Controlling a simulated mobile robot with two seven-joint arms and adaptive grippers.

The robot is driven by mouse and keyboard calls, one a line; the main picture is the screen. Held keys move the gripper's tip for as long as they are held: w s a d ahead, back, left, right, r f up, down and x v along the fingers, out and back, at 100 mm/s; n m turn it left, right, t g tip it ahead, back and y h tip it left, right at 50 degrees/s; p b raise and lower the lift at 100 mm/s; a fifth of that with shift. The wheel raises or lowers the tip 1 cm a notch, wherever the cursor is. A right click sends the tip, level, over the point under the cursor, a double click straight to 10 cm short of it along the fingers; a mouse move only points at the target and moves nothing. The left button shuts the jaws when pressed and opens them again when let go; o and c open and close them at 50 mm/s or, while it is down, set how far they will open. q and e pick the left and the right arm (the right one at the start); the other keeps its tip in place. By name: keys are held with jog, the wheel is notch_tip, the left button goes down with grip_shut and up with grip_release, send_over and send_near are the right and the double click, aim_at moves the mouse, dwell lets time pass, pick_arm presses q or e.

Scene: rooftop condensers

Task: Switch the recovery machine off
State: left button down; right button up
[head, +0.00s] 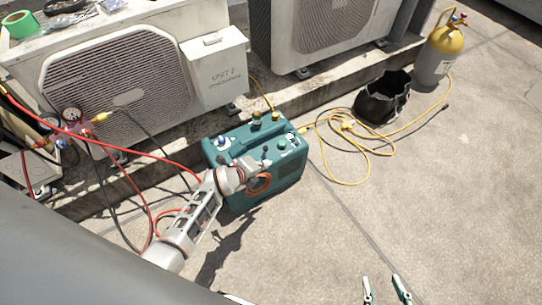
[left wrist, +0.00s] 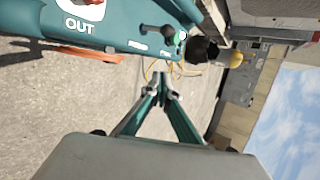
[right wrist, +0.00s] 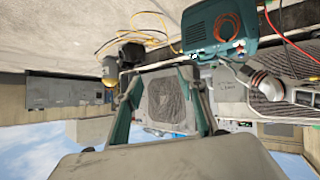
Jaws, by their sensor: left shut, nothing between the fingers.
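The recovery machine (head: 292,170) is a teal box on the concrete in front of the condensers, with knobs and fittings on top. In the left wrist view its panel (left wrist: 112,22) fills the upper left, marked "OUT", with a dark lever-like knob (left wrist: 152,31) near its right end. I cannot tell which control is the power switch, or its position. My left gripper (head: 266,154) is over the machine's front top edge; its fingertips (left wrist: 160,86) are together and empty, apart from the panel. My right gripper (head: 385,284) is open and empty over bare concrete at the bottom.
Condensers (head: 115,85) stand on a curb behind the machine. A gauge manifold (head: 72,122) with red and black hoses is at the left. The right foreground is clear.

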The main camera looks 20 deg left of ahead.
aim_at(264, 152)
jog(key=shift+w, duration=0.1)
pick_arm(q)
jog(key=b+x, duration=0.2)
jog(key=x, duration=0.1)
jog(key=b+x, duration=0.2)
jog(key=x, duration=0.2)
jog(key=s+f+b+x, duration=0.1)
jog(key=b+x, duration=0.1)
jog(key=x, duration=0.1)
jog(key=shift+w+f, duration=0.15)
jog(key=shift+w, duration=0.05)
jog(key=shift+w+a+r, duration=0.2)
jog(key=shift+a+r, duration=0.15)
jog(key=shift+a, duration=0.25)
jog(key=shift+w+a+r, duration=0.2)
jog(key=shift+a+r, duration=0.2)
jog(key=shift+a, duration=0.2)
jog(key=shift+w+a+r+b, duration=0.15)
jog(key=shift+a+r+b, duration=0.25)
jog(key=shift+a+b, duration=0.1)
jog(key=shift+w+a+r, duration=0.15)
jog(key=shift+r, duration=0.15)
pick_arm(e)
jog(key=w+a+r+m+t+y, duration=0.1)
jog(key=w+a+r, duration=0.1)
jog(key=a, duration=0.4)
jog(key=shift+r+m+y, duration=0.4)
jog(key=shift+r, duration=0.3)
